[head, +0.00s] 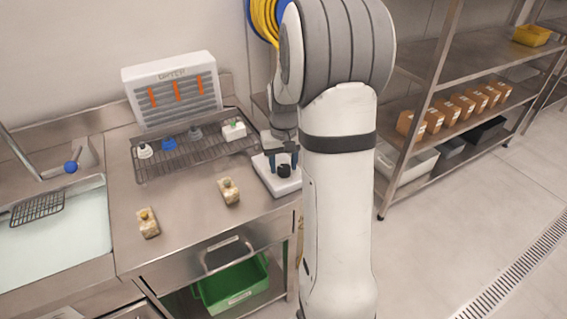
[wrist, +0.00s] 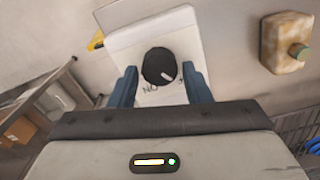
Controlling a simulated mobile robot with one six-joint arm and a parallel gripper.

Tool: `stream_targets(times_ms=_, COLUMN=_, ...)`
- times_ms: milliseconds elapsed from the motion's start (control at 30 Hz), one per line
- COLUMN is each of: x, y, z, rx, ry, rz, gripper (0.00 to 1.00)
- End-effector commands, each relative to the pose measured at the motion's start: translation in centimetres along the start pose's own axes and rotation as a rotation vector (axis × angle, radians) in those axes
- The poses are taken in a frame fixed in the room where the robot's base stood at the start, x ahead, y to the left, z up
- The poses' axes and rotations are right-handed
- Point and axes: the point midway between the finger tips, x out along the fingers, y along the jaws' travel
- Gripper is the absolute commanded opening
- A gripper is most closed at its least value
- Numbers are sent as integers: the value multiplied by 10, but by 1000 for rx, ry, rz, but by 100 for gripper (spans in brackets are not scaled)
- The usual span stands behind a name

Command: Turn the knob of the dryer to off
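The black round knob (head: 284,171) sits on a white control box (head: 264,177) at the right end of the steel counter. In the wrist view the knob (wrist: 157,62) has a white pointer line aimed to the lower right. Dark lettering (wrist: 150,88) on the box beside it is partly hidden. My gripper (wrist: 159,72) is open, with one blue finger on each side of the knob and a gap to it on both sides. In the head view my gripper (head: 283,160) is above the box. The white dryer panel (head: 172,90) with orange strips stands at the back.
A wire rack (head: 190,155) with several small items stands behind. A sink (head: 60,235) is at left, and a shelf (head: 470,50) with boxes is at right.

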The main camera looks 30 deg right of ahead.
Motion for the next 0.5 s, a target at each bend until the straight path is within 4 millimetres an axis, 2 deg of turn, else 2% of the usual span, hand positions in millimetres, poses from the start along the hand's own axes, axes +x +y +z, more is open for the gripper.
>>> stream_targets(times_ms=133, x=0, y=0, z=0, rx=0, ry=-2, rz=0, gripper=55)
stream_targets(times_ms=367, x=0, y=0, z=0, rx=0, ry=-2, rz=0, gripper=55)
stream_targets(times_ms=500, x=-13, y=0, z=0, rx=-1, ry=1, rz=0, gripper=55)
